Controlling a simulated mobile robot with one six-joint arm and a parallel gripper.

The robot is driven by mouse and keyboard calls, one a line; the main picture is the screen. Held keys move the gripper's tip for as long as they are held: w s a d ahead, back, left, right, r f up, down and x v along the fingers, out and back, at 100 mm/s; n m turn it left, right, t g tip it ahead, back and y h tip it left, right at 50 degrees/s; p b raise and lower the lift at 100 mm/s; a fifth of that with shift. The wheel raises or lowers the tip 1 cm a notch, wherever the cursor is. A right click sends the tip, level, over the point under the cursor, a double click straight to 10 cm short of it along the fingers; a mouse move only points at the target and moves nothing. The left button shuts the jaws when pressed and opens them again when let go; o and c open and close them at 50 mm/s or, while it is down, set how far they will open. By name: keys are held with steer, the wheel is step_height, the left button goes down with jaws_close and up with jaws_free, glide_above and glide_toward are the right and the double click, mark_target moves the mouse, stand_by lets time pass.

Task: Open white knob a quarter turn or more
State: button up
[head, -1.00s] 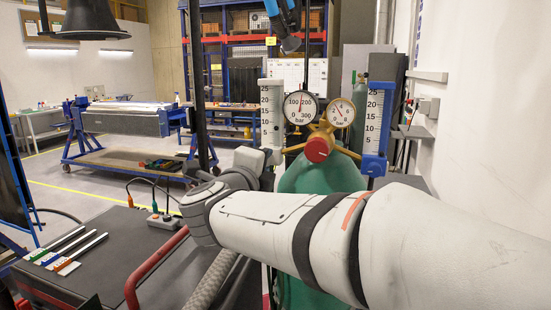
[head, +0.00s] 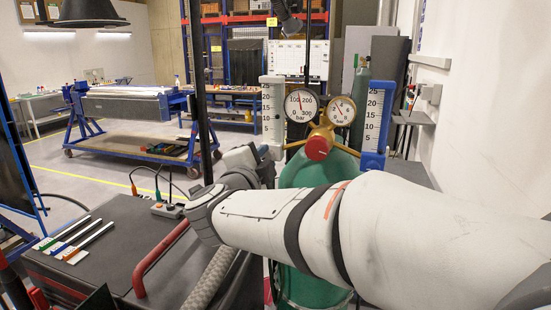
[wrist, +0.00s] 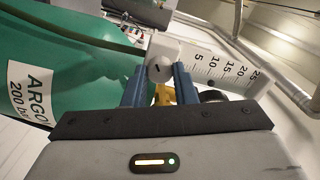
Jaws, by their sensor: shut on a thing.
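In the wrist view the white knob (wrist: 160,69) sits at the base of the white flowmeter (wrist: 215,70), with a dark line across its face. My gripper (wrist: 158,80) has its two blue fingers on either side of the knob, shut on it. In the head view the white flowmeter (head: 272,108) stands left of the round gauges. My gripper's end is near its base there, and my wrist and arm hide the fingers and most of the knob.
A blue flowmeter (head: 374,120) is on the right, with a red regulator knob (head: 318,148) between the two. The green gas cylinder (head: 312,174) stands below. A black-topped cart (head: 130,240) with a red handle is at the left. A wall bounds the right.

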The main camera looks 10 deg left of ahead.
steer(key=shift+f, duration=0.15)
steer(key=o, duration=1)
steer(key=shift+s, duration=0.15)
steer(key=s+a+b, duration=0.1)
steer(key=s+b, duration=0.1)
steer(key=s, duration=0.5)
steer(key=shift+s, duration=0.3)
